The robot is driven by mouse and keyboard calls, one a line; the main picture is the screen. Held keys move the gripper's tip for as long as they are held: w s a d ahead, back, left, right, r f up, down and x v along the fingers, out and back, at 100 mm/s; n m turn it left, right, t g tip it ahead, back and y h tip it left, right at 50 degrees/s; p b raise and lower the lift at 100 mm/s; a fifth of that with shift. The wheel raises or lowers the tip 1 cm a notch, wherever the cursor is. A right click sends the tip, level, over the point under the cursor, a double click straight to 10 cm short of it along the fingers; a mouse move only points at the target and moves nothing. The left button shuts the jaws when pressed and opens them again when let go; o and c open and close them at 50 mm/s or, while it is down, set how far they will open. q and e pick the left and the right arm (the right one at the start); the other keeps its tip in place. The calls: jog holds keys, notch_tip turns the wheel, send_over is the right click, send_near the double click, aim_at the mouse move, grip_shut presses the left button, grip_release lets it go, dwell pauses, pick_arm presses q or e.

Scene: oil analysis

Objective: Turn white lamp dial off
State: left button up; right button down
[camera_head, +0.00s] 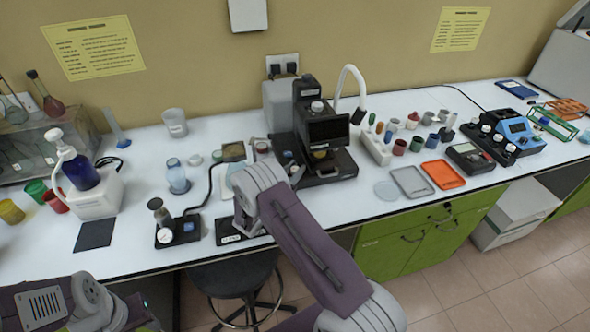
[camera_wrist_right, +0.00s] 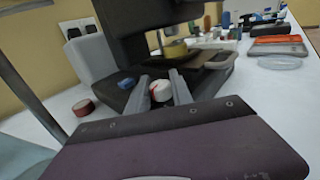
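The black microscope-like device (camera_head: 322,140) stands at the middle of the bench against the back wall. A small white dial with a red part (camera_wrist_right: 160,91) sits at the device's base in the right wrist view. My right gripper (camera_wrist_right: 160,82) has one finger on each side of this dial. The dial fills the gap between the fingers, but I cannot tell whether they press on it. In the head view my right arm reaches up to the device's left side and partly hides the fingers. My left gripper is out of view; only part of my left arm shows at lower left.
A blue knob (camera_wrist_right: 126,84) and a red-and-white cap (camera_wrist_right: 84,107) are left of the dial. A white gooseneck lamp (camera_head: 350,80) rises behind the device. A grey tray (camera_head: 411,182) and an orange tray (camera_head: 443,174) lie to the right.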

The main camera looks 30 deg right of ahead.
jog(key=shift+r+n+t+y, duration=0.1)
jog(key=shift+n+t+y, duration=0.3)
jog(key=shift+t, duration=0.1)
jog(key=shift+n+t+y+p, duration=0.35)
jog(key=shift+n+t+y, duration=0.5)
jog(key=shift+t, duration=0.25)
jog(key=shift+n+t+y, duration=1.7)
jog(key=shift+n+y, duration=0.05)
jog(key=shift+y, duration=0.3)
